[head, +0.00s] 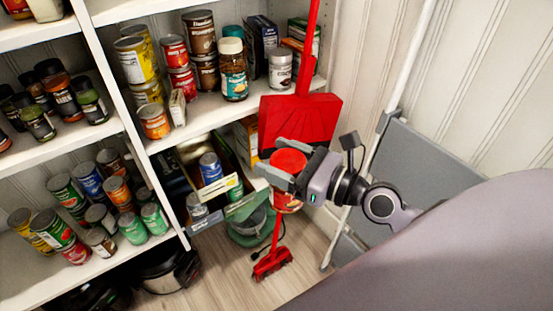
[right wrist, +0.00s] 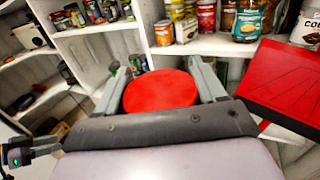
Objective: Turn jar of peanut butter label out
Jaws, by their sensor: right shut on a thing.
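The jar of peanut butter (head: 289,161) has a red lid and a reddish label low on its side. My right gripper (head: 283,170) is shut around it and holds it up in front of the shelves, roughly upright. In the right wrist view the red lid (right wrist: 160,89) sits between the two grey fingers. Most of the jar's side is hidden by the fingers and lid, so I cannot tell which way the label faces.
The upper shelf (head: 205,112) holds cans, a coffee jar (head: 233,72) and a white tub (head: 280,70). A red dustpan (head: 300,118) stands behind the held jar. A folded grey stepladder (head: 405,165) leans at right. Cans crowd the left shelves; some floor (head: 215,275) is clear.

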